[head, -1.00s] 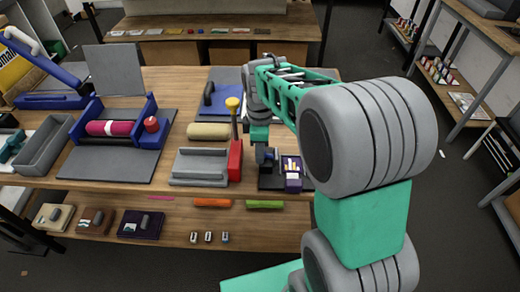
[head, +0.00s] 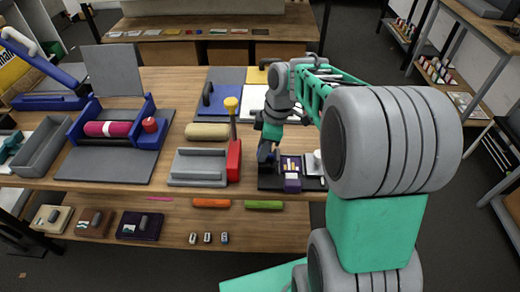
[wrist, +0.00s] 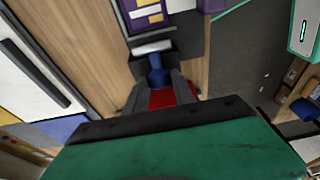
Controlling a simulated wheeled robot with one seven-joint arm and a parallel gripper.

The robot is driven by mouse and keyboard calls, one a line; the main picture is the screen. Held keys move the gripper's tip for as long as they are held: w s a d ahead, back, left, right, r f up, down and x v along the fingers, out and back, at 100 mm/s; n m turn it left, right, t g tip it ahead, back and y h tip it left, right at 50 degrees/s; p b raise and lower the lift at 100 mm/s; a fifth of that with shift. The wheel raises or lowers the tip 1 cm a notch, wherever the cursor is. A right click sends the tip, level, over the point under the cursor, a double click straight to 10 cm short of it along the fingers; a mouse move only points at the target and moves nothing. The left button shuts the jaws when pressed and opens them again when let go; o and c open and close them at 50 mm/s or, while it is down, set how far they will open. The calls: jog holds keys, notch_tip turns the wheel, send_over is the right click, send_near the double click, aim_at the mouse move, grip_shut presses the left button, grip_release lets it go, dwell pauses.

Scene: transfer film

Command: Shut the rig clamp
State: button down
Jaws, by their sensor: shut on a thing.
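My gripper (head: 266,154) is at the left end of a small black base (head: 272,184) on the bench. In the wrist view its fingers (wrist: 158,92) are shut on a blue handle-like part (wrist: 157,76), which appears to belong to the rig clamp. A pale bar (wrist: 152,47) lies just beyond it. A purple box (head: 291,184) with pale and yellow pieces stands on the base; it also shows in the wrist view (wrist: 150,14). My gripper hides much of the blue part in the head view, so its exact angle is unclear.
A red block (head: 234,160) with a yellow-knobbed lever (head: 232,104) stands close to my gripper's left. A grey tray (head: 198,168) and a beige roll (head: 207,131) lie farther left. A white cylinder (head: 318,158) stands right of the purple box.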

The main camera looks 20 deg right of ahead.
aim_at(279, 154)
jog(key=y, duration=0.1)
jog(key=d+y, duration=0.1)
jog(key=p, duration=0.1)
jog(key=shift+s+d+r+t+y, duration=0.25)
jog(key=shift+d+r+t+y, duration=0.1)
jog(key=shift+t+y, duration=0.05)
jog(key=d+y+p, duration=0.1)
jog(key=y, duration=0.1)
jog(key=s+d+t+y+p, duration=0.1)
jog(key=y, duration=0.1)
jog(key=shift+d+t+y, duration=0.3)
jog(key=shift+d+y, duration=0.05)
jog(key=shift+y, duration=0.05)
jog(key=y+p, duration=0.1)
jog(key=d+p, duration=0.1)
jog(key=p, duration=0.1)
jog(key=shift+s+f+t+y, duration=0.1)
jog(key=shift+t+y, duration=0.2)
jog(key=shift+y, duration=0.1)
jog(key=shift+s+d+f+y+p, duration=0.15)
jog(key=shift+f+y+p, duration=0.4)
jog(key=shift+p, duration=0.65)
jog(key=c, duration=1.1)
grip_release()
jog(key=shift+r, duration=0.1)
jog(key=shift+o, duration=0.2)
jog(key=shift+b, duration=0.35)
